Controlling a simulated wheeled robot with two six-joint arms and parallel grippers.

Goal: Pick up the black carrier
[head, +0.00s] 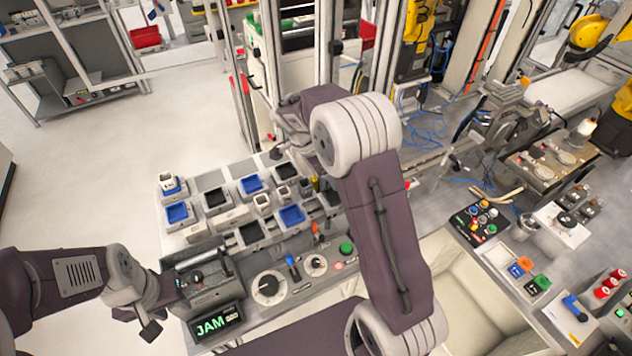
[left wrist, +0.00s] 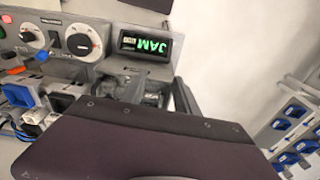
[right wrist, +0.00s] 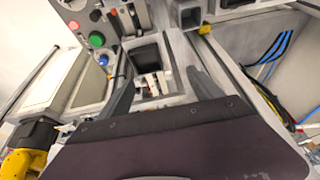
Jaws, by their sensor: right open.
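Several black carriers sit among blue and white ones on the grey bench; one black carrier (head: 215,198) is at the left, another (head: 285,170) nearer my right gripper. In the right wrist view a black carrier (right wrist: 147,52) lies ahead, between the lines of the open fingers of my right gripper (right wrist: 162,80), with small white parts in front of it. In the head view that gripper is largely hidden by its wrist. My left gripper (head: 150,310) hangs beside the JAM display box, apart from the carriers; its fingers look open and empty. I cannot tell which black carrier is meant.
The JAM display (head: 215,323) stands at the bench's front left. Dials and a green button (head: 346,248) line the bench's front. Blue carriers (head: 292,215) sit close to the black ones. A metal frame post (head: 325,50) rises behind my right arm. Open floor is at left.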

